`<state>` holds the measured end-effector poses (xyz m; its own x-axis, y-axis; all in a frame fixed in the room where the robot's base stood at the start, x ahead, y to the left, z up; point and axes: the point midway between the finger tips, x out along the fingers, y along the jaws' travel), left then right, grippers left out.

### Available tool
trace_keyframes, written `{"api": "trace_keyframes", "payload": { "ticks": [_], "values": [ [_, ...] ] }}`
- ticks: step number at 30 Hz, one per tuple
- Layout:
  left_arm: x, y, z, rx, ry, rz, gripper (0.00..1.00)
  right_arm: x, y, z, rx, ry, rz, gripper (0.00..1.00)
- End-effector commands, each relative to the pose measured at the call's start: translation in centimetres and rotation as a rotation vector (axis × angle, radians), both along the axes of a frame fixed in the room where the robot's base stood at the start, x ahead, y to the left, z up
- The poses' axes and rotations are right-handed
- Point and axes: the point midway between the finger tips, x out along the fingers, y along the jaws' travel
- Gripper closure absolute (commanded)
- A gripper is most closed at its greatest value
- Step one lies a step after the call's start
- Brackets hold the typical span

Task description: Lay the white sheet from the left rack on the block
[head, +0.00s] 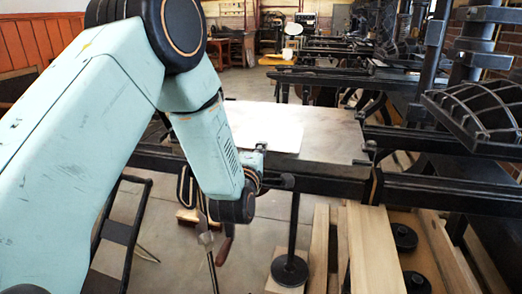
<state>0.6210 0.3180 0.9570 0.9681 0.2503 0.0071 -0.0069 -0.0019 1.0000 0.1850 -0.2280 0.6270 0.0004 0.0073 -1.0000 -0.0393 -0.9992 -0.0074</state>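The white sheet (275,122) is over the left part of the flat grey-brown block (335,125) on the press in the middle of the head view. Its left part is hidden behind my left arm. My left gripper (262,148) is at the sheet's near edge and looks shut on it, small and partly covered by my wrist. I cannot tell whether the sheet lies flat on the block or is a little above it. A dark rack-like frame (120,232) stands at the lower left, mostly behind my arm. My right gripper is not in view.
Dark press rails (440,190) run right from the block. A heavy press part (480,110) stands at the right. Wooden beams (372,250) and a round black base with a post (290,268) are in front. More presses stand behind.

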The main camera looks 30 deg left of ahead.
Motion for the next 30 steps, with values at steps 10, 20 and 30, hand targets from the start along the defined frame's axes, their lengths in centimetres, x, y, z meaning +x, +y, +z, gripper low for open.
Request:
{"api": "trace_keyframes", "payload": {
  "ticks": [10,20,30],
  "values": [
    [0.00,0.00,0.00,0.000,0.000,0.000,0.73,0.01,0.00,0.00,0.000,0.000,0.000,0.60],
    [-0.01,0.01,-0.04,0.000,0.001,0.000,0.64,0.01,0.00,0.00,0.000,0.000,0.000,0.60],
    [-0.04,0.01,-0.07,-0.001,0.002,0.000,0.61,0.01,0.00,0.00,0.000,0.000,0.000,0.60]
  ]
}}
